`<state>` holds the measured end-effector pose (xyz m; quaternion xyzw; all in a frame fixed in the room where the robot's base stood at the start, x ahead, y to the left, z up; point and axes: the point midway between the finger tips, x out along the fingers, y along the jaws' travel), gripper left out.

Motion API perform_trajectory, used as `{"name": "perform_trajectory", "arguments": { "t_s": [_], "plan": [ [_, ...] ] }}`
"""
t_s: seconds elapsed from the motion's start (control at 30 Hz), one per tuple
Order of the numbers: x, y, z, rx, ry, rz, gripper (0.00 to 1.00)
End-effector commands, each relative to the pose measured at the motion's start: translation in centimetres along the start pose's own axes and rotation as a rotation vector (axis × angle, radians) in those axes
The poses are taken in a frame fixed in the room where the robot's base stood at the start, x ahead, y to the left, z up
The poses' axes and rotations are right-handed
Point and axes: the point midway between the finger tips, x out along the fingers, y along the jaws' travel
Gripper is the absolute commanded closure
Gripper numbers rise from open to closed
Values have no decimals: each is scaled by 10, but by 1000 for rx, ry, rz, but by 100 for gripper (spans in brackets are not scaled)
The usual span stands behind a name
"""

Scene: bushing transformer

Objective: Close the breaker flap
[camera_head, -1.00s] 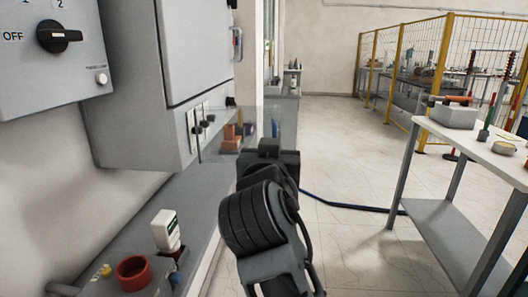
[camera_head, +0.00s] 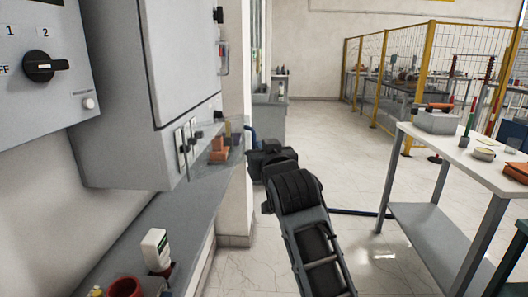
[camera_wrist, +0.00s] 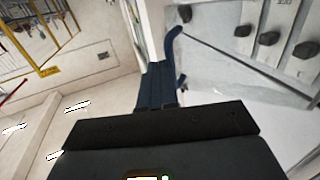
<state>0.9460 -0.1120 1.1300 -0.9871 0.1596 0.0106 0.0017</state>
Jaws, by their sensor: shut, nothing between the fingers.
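The breaker flap (camera_head: 212,172) is a clear panel standing out from the lower part of the grey cabinet, beside a row of dark breaker switches (camera_head: 188,146). In the wrist view the clear flap (camera_wrist: 235,70) spreads to the right, with several black knobs (camera_wrist: 270,38) near it. My gripper (camera_head: 251,138) is at the outer side of the flap in the head view, mostly hidden behind my wrist. In the wrist view its dark blue fingers (camera_wrist: 168,45) are shut and empty, close to the flap's edge. I cannot tell whether they touch it.
A grey control box with a rotary switch (camera_head: 45,67) is at the left. A grey ledge (camera_head: 185,215) below the cabinet holds a white bottle-like item (camera_head: 155,248) and a red ring (camera_head: 125,288). A white-topped table (camera_head: 450,145) stands right. Floor between is clear.

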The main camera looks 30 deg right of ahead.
Motion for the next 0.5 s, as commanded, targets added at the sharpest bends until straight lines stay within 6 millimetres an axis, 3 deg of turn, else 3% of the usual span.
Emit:
{"name": "perform_trajectory", "arguments": {
  "t_s": [0.5],
  "plan": [
    [55,-14,-2,1,1,-1,100]
  ]
}}
